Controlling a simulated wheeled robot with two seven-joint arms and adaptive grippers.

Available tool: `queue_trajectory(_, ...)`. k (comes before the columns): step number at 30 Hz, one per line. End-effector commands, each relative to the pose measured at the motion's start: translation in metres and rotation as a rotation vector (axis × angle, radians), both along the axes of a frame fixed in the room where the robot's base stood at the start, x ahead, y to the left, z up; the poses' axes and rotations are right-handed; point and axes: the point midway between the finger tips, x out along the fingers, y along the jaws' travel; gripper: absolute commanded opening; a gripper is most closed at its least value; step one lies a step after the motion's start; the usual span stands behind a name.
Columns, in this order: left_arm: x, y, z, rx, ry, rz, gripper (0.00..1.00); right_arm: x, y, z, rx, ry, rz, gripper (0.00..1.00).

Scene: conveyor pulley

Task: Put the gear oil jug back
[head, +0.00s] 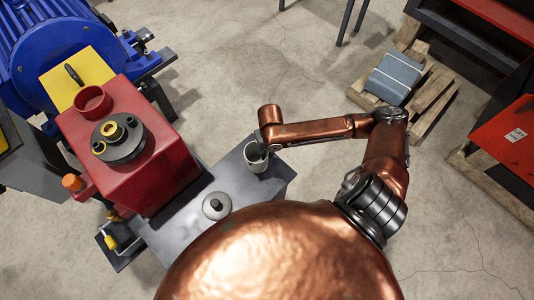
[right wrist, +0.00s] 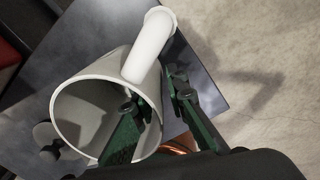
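The gear oil jug (head: 256,160) is a pale, open-topped jug standing near the right edge of a dark grey tabletop (head: 262,190). In the right wrist view the jug (right wrist: 84,88) shows its round mouth and a thick handle (right wrist: 150,46). My right gripper (head: 264,146) is at the jug's rim. In the right wrist view the gripper (right wrist: 152,90) has one green finger across the mouth and the other outside the wall, with a gap visible between them. Contact at the fingertips is unclear. My left gripper is not in view.
A red gearbox housing (head: 135,165) with a round filler neck (head: 92,101) stands left of the tabletop. A round grey lid (head: 216,206) lies on the tabletop. A blue motor (head: 55,40) is behind. Pallets (head: 432,95) lie at right on open concrete floor.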

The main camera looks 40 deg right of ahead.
Motion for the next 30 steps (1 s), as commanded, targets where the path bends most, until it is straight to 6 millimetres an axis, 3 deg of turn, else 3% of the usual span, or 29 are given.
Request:
queue_trajectory(14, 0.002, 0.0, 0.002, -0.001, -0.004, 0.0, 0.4, 0.0, 0.0, 0.008, -0.001, -0.001, 0.0, 0.22)
queue_trajectory(30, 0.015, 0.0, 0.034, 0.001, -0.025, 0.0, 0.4, -0.001, -0.004, 0.11, -0.002, -0.003, 0.0, 0.22)
